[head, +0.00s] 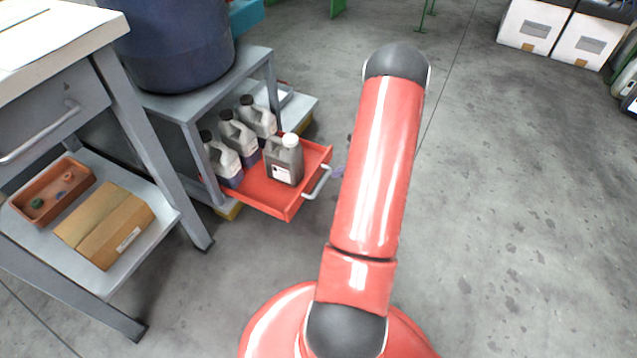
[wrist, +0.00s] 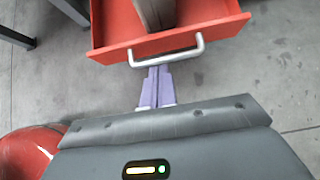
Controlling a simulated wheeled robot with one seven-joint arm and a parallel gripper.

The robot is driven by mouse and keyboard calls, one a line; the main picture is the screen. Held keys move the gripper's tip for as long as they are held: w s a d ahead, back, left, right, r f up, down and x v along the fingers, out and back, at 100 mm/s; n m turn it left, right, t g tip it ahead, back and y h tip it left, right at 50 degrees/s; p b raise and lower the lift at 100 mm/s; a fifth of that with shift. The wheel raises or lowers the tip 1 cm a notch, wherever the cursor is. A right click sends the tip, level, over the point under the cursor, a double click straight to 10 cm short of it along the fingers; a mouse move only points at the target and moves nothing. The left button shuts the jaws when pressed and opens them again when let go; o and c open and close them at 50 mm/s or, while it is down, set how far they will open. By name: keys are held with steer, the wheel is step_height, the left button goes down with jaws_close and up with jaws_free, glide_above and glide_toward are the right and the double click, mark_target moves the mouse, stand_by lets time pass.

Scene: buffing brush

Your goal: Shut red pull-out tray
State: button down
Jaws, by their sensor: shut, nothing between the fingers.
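The red pull-out tray (head: 262,193) is extended from under the grey metal stand, with several grey bottles standing in it. Its silver handle (head: 318,183) is on the front panel. In the wrist view, the tray's red front (wrist: 112,52) and handle (wrist: 168,54) lie just ahead of my gripper (wrist: 156,72). My gripper's purple fingers are shut and empty, their tips close to the handle's middle; I cannot tell whether they touch it. In the head view, my red arm hides most of the gripper; only a bit of purple shows beside the handle.
The grey stand (head: 262,58) carries a dark blue barrel (head: 178,45). A workbench (head: 104,75) on the left has a lower shelf with a cardboard box (head: 105,222) and an orange bin (head: 52,190). The floor (head: 500,220) to the right is clear.

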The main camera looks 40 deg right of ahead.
mark_target(252, 153)
steer(key=x, duration=0.9)
steer(key=shift+w+a+f+b, duration=0.1)
steer(key=shift+w+f+b, duration=0.15)
steer(key=shift+b, duration=0.15)
steer(key=shift+w+a, duration=0.25)
steer(key=shift+w, duration=0.3)
steer(key=w+a+b, duration=0.1)
steer(key=w+a, duration=0.2)
steer(key=w, duration=0.4)
steer(key=w+a+b, duration=0.1)
steer(key=w+a, duration=0.2)
steer(key=w, duration=0.4)
steer(key=w+a+b, duration=0.1)
steer(key=w+a, duration=0.2)
steer(key=w, duration=0.5)
steer(key=shift+a+b, duration=0.1)
steer(key=shift+b, duration=0.2)
steer(key=shift+w+a+r, duration=0.1)
steer(key=shift+w, duration=0.25)
